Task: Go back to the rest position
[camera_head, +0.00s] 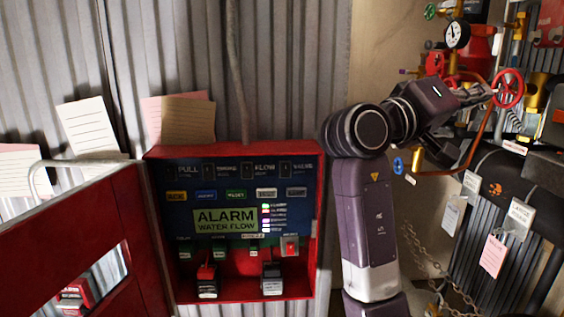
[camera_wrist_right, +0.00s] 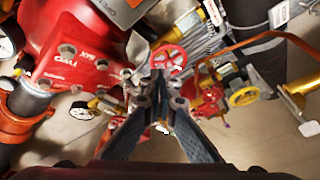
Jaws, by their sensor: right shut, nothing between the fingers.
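My right arm rises in the right half of the head view and bends right toward the piping. My right gripper (camera_head: 490,92) is at its end, in front of or beside a red handwheel (camera_head: 509,88); I cannot tell whether they touch. In the right wrist view the dark fingers of the gripper (camera_wrist_right: 160,82) come together and hold nothing. A red handwheel (camera_wrist_right: 169,60) shows just beyond the fingertips. My left gripper is not in either view.
A red alarm panel (camera_head: 153,180) with an open door (camera_head: 110,225) stands at the left. A pressure gauge (camera_head: 457,34), a blue handwheel (camera_head: 398,165) and copper pipes are close around the right arm. Tags and a chain (camera_head: 425,255) hang at the lower right.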

